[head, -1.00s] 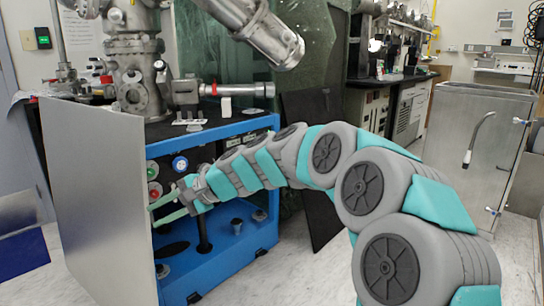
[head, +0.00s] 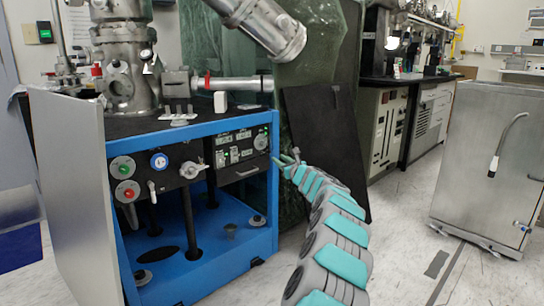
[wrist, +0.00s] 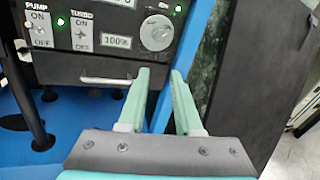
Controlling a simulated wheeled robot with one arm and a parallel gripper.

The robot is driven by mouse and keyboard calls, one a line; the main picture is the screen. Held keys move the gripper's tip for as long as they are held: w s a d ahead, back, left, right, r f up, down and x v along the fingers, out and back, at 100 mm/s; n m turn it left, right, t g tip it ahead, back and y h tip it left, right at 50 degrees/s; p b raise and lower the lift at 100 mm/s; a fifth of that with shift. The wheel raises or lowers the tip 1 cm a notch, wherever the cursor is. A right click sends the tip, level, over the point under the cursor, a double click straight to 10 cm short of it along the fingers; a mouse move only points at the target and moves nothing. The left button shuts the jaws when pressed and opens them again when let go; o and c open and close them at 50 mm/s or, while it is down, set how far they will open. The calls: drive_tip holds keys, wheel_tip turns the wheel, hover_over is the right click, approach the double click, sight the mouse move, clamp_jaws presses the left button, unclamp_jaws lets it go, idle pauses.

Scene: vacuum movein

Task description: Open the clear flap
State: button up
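I cannot make out a clear flap as a separate piece. The control panel (head: 240,144) with switches and displays sits in the upper right of the blue cabinet. It shows close up in the wrist view, with a PUMP switch, a TURBO switch, a 100% display and a round knob (wrist: 157,32). A silver bar handle (wrist: 108,80) is on the dark front below it. My gripper (head: 289,156) is just right of the cabinet's right post. In the wrist view my gripper (wrist: 161,74) is open and empty, its green fingers appearing either side of the blue post (wrist: 178,75).
The grey metal door (head: 75,190) stands open at the cabinet's left. A dark board (head: 330,140) leans close to my gripper on the right. A steel cabinet (head: 485,150) stands further right, with open floor before it.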

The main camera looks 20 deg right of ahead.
sight(270, 152)
drive_tip(key=shift+w+p, duration=0.6)
drive_tip(key=shift+w, duration=2.5)
drive_tip(key=shift+w+a, duration=0.1)
drive_tip(key=shift+w, duration=0.7)
clamp_jaws()
